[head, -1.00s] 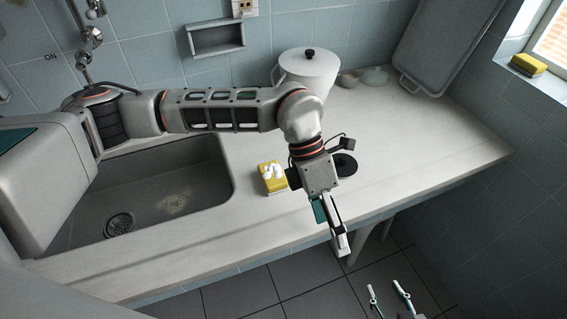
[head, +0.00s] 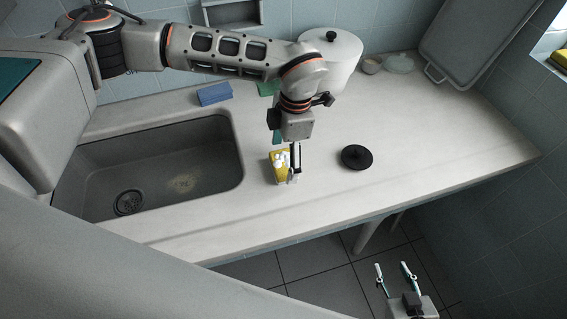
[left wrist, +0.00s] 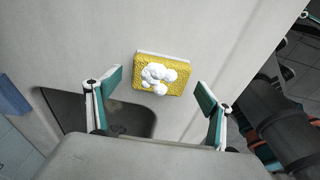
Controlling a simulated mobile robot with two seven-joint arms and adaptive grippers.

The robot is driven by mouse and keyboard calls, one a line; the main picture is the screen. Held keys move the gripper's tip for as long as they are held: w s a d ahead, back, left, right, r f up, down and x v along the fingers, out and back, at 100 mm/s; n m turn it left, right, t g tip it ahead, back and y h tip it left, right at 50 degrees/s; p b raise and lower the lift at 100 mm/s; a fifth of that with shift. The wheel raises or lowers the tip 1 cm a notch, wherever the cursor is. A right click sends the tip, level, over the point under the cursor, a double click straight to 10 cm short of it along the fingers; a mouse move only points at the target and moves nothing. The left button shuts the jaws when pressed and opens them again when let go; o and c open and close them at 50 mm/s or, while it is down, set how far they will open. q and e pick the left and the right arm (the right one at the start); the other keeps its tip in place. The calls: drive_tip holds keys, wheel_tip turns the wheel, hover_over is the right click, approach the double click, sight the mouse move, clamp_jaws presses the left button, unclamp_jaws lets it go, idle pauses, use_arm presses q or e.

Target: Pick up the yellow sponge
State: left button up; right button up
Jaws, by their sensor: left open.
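The yellow sponge (head: 273,171) lies on the counter just right of the sink, with white foam on top. In the left wrist view the sponge (left wrist: 181,80) lies ahead of and between the finger lines, with a pale underlayer along one edge. My left gripper (head: 287,167) is at the sponge in the head view, partly covering its right side. In the left wrist view its fingers (left wrist: 158,88) are spread wide with gaps on both sides of the sponge. My right gripper (head: 391,268) is open and empty, low in front of the counter.
A sink (head: 160,170) is left of the sponge. A blue block (head: 214,94) and a green one (head: 268,88) lie behind. A black disc (head: 356,157) lies right. A white pot (head: 340,70) stands at the back. Another yellow sponge (head: 561,59) is on the windowsill.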

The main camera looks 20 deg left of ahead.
sight(283, 161)
use_arm(q)
drive_tip(key=shift+a+f, duration=0.1)
drive_tip(key=shift+f, duration=0.95)
drive_tip(key=c, duration=1.1)
wheel_tip(283, 161, up, 20)
drive_tip(key=shift+b, duration=0.35)
drive_tip(key=shift+f, duration=0.1)
